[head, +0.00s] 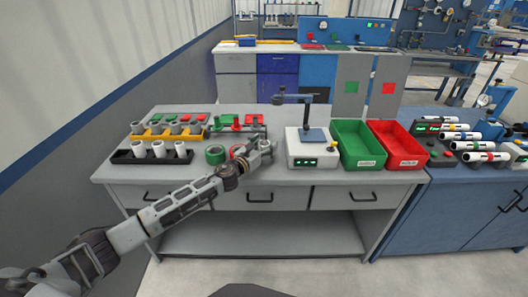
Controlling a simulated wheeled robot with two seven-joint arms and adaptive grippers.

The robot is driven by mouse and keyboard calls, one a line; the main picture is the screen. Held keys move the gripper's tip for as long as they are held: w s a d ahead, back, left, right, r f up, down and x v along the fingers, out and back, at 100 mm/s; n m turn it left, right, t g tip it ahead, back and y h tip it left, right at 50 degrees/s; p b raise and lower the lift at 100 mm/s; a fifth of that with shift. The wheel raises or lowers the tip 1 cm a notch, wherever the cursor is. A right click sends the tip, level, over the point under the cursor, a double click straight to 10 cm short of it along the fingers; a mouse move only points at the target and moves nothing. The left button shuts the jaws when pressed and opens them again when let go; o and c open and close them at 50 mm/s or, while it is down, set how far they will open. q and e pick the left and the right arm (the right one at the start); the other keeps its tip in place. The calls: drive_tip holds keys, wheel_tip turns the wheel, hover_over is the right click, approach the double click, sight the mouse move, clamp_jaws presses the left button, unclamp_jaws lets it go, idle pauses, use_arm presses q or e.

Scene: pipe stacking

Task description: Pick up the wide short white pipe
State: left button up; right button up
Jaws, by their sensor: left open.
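My left gripper (266,148) is open over the bench top, just right of two short wide pieces, one green (215,155) and one red (237,151). Pale grey-white shapes overlap at the fingers, so I cannot tell whether a wide short white pipe stands between or behind them. Several white pipes (159,149) stand upright in a black rack (150,158) at the front left of the bench. I cannot tell from here which white pipe is the wide short one. My right gripper is not in view.
Right of my gripper stand a white device (312,150) with a raised arm, a green bin (357,143) and a red bin (398,144). The front edge of the bench top (270,174) is clear.

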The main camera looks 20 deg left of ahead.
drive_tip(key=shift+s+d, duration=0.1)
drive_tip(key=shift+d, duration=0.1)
use_arm(q)
drive_tip(key=shift+c, duration=0.9)
drive_tip(key=c, duration=1)
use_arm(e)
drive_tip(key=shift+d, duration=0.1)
